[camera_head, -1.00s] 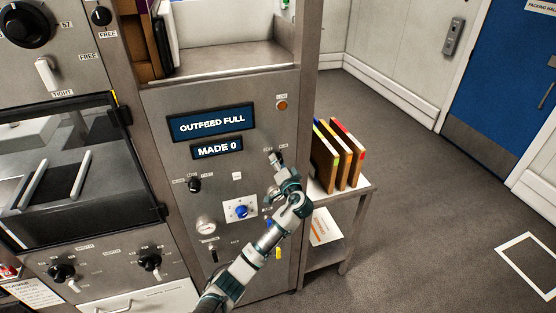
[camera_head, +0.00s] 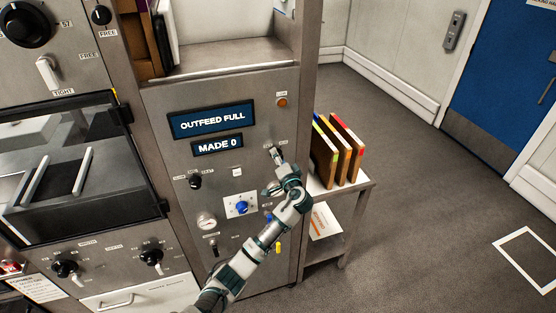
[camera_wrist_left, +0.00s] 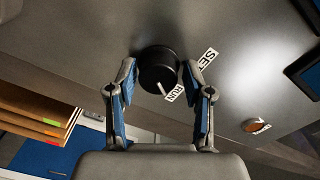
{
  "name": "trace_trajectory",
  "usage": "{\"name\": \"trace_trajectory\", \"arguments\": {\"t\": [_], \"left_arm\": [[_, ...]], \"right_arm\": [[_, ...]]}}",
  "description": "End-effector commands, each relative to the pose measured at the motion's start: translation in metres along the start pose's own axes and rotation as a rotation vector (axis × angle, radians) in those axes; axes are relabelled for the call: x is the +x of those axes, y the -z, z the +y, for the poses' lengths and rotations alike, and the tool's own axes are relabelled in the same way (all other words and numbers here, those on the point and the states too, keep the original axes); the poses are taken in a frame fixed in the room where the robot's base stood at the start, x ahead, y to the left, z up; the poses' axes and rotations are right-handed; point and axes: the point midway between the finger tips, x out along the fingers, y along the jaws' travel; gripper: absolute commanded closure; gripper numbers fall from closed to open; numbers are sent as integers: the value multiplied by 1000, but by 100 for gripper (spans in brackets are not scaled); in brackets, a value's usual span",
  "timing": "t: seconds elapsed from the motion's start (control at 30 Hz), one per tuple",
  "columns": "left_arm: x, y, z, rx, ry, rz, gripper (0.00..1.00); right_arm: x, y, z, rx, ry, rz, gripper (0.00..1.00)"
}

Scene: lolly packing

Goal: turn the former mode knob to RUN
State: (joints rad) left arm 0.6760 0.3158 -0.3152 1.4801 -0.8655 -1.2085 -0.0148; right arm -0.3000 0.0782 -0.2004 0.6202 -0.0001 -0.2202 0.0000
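The former mode knob (camera_wrist_left: 158,66) is a round black knob with a white pointer line, in the left wrist view. Its line points down and slightly right, close beside the RUN label (camera_wrist_left: 174,93). The SET label (camera_wrist_left: 208,59) lies farther right and up. My left gripper (camera_wrist_left: 159,64) has one finger on each side of the knob, seemingly with narrow gaps; contact is unclear. In the head view my left gripper (camera_head: 275,160) is at the panel's upper right and mostly hides the knob. My right gripper is not in view.
The steel panel (camera_head: 165,150) has displays reading OUTFEED FULL (camera_head: 208,121) and MADE 0 (camera_head: 217,145). A blue knob (camera_head: 241,208) and a black knob (camera_head: 195,181) are nearby. An amber lamp (camera_head: 282,102) is above. A side table (camera_head: 358,188) holds upright boards (camera_head: 345,150).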

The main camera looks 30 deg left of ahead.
Motion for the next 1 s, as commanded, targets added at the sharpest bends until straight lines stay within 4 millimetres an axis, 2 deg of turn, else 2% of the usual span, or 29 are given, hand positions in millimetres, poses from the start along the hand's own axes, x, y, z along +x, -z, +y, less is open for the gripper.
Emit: {"name": "trace_trajectory", "arguments": {"t": [0.3,0.43,0.8,1.0], "left_arm": [[-2,-2,1,0,-2,-4,36],[-12,-2,2,1,-4,-4,36],[-89,-1,4,0,-7,-3,36],[-113,-1,4,2,-5,-4,36]], "right_arm": [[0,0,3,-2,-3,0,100],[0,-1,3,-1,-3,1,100],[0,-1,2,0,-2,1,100],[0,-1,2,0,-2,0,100]]}}
